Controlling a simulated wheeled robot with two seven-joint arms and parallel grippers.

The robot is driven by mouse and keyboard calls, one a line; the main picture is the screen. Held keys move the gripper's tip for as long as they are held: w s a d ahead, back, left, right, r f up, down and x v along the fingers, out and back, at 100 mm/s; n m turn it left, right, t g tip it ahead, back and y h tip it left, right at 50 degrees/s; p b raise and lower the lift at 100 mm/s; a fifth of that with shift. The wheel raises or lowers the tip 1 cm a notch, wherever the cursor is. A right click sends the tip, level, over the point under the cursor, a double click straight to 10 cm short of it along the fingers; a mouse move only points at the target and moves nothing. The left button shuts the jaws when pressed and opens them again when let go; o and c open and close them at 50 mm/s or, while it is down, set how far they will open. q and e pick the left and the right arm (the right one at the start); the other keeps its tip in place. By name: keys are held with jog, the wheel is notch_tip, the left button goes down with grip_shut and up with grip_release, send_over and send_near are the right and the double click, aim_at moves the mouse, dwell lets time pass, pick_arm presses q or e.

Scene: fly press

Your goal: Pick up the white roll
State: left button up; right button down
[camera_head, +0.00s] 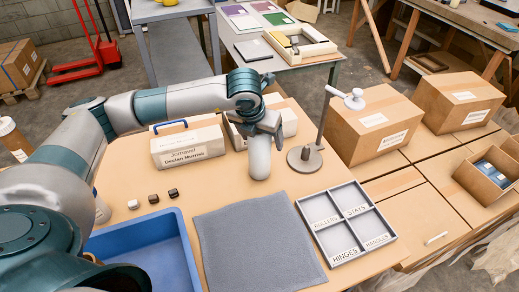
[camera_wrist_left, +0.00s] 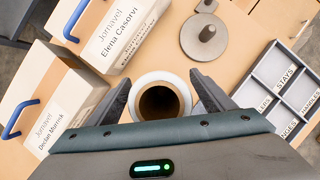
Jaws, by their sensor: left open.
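The white roll (camera_head: 260,168) stands upright on the tan table below my left gripper (camera_head: 263,136) in the head view. In the left wrist view I look down on the roll (camera_wrist_left: 137,88), with its white rim and dark brown hollow core. My left gripper (camera_wrist_left: 163,88) is open, its fingers on either side of the roll. I cannot tell whether either finger touches it. The gripper and wrist hide the roll's upper part in the head view. My right gripper is in neither view.
Two labelled toolboxes (camera_head: 188,146) stand close behind and left. A metal post (camera_head: 322,120) on a round base stands to the right. A divided tray (camera_head: 346,222), grey mat (camera_head: 255,245) and blue bin (camera_head: 150,235) lie in front. Cardboard boxes (camera_head: 372,122) are farther right.

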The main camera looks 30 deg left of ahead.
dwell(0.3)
pick_arm(q)
jog(key=c, duration=1.6)
jog(key=shift+r, duration=0.1)
